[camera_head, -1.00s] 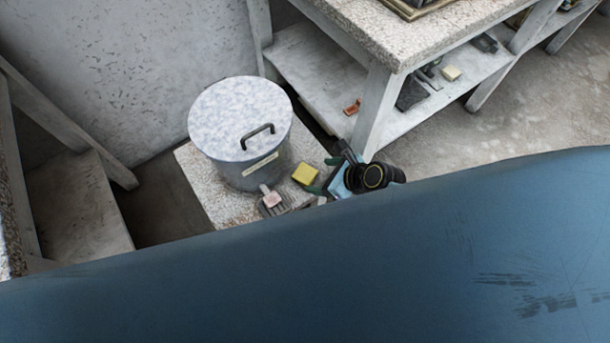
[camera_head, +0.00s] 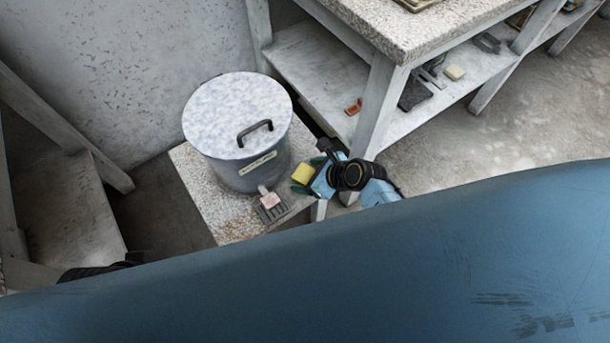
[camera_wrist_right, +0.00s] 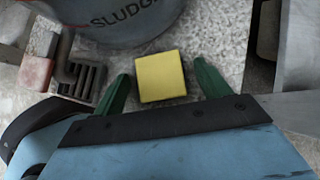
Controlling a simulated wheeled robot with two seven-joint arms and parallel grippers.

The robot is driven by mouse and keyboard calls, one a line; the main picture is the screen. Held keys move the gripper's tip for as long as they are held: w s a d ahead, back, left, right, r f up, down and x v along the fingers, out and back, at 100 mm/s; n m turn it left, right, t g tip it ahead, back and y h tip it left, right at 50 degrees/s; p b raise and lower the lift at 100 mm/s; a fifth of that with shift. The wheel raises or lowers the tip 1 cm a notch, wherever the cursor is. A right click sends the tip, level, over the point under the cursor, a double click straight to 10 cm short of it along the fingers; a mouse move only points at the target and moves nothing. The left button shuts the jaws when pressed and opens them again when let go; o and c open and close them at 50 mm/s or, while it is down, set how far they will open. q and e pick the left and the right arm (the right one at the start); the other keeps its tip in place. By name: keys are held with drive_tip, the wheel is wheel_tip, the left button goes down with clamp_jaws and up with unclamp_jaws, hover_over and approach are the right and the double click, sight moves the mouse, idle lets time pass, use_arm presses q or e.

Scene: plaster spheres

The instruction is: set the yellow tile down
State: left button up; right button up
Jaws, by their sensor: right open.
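The yellow tile (camera_head: 302,173) lies on the speckled stone top (camera_head: 207,198) to the right of the lidded grey bin. In the right wrist view the tile (camera_wrist_right: 160,76) looks flat on the stone. My right gripper (camera_head: 307,175) is open, its two green fingers standing on either side of the tile. In the wrist view the gripper (camera_wrist_right: 161,68) shows a gap between each finger and the tile, the right gap wider. My left gripper is not visible; a dark part shows at the lower left, above the big blue surface.
The grey bin (camera_head: 238,125) with a black handle stands close left of the tile; its label begins "SLUDG". A dark ribbed rack (camera_head: 271,211) with a pinkish block lies just beside. A stone-topped table (camera_head: 410,25) with a low shelf rises at the right, its leg near my right gripper.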

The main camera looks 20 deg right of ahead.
drive_tip(key=c, duration=1.1)
drive_tip(key=shift+o, duration=0.2)
drive_tip(key=shift+r, duration=0.15)
